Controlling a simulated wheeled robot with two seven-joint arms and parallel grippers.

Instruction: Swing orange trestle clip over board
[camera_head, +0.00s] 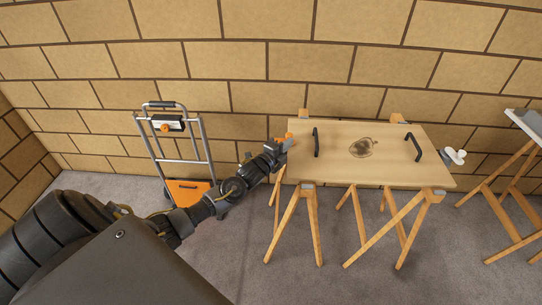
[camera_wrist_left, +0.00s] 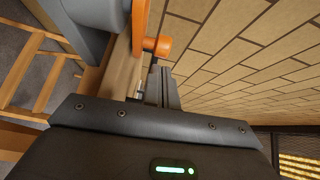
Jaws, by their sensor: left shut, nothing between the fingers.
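The wooden board (camera_head: 390,170), with two black handles and a dark printed mark, lies flat across wooden trestles (camera_head: 310,225). The orange trestle clip (camera_head: 281,139) is at the board's left end, near the back corner. In the left wrist view the orange clip (camera_wrist_left: 157,46) has a rounded knob end and stands beside a grey part (camera_wrist_left: 90,20) and pale wood. My left gripper (camera_head: 287,146) is at the board's left edge, close by the clip. Its fingers (camera_wrist_left: 162,86) are shut and empty, just below the orange knob. Whether they touch it I cannot tell.
A hand truck (camera_head: 180,150) with an orange base plate stands against the block wall, left of the board. A white object (camera_head: 455,156) sits off the board's right end. Another trestle table (camera_head: 525,125) is at the far right. Carpet is clear in front.

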